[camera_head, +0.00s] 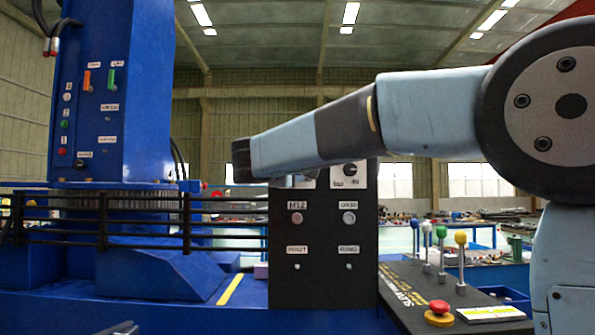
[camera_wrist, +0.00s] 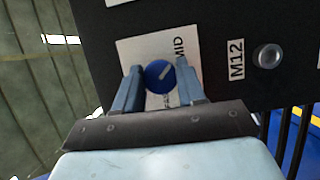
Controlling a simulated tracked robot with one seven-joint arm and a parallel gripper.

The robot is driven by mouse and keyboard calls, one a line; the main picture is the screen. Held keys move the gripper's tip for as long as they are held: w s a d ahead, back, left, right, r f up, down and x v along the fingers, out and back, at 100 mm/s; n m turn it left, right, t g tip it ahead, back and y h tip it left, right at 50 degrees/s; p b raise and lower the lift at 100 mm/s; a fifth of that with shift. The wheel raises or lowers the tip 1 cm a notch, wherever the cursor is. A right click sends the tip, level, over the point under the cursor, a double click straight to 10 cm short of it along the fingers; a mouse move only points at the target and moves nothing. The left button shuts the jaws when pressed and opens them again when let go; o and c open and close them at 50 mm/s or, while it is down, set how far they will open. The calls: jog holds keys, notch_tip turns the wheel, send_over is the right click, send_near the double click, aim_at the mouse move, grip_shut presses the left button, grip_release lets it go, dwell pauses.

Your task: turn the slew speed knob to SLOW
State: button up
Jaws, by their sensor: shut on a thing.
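A round blue knob (camera_wrist: 159,76) with a pale pointer line sits on a white label plate (camera_wrist: 130,50) on the dark panel in the wrist view. Its pointer slants up and right, toward the printed word MID. Other lettering on the plate is partly covered, so I cannot read SLOW. My gripper (camera_wrist: 158,78) is shut on the knob, one finger on each side of it. In the head view my arm hides this knob, and only a bit of its plate shows above the M12 label (camera_head: 297,205).
The black panel (camera_head: 322,250) also carries another knob (camera_head: 350,170) close by on the right and several buttons. A console with coloured levers (camera_head: 442,235) and a red mushroom button (camera_head: 439,312) stands front right. Black railings (camera_head: 120,225) run left of the panel.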

jog(key=shift+f+n+t+y, duration=0.15)
jog(key=shift+n+t, duration=0.45)
jog(key=shift+n, duration=1.05)
jog(key=shift+f+n+t+y, duration=0.2)
jog(key=shift+n+t, duration=0.4)
jog(key=shift+n, duration=1)
jog(key=shift+f+n+t+y, duration=0.15)
jog(key=shift+n+t, duration=0.45)
jog(key=shift+n, duration=1.05)
jog(key=o, duration=0.8)
jog(key=shift+r, duration=0.1)
jog(key=shift+o, duration=1.3)
jog(key=shift+r, duration=0.1)
jog(key=v, duration=1.3)
jog(key=shift+s+f, duration=0.25)
jog(key=shift+s, duration=0.05)
jog(key=shift+a, duration=0.1)
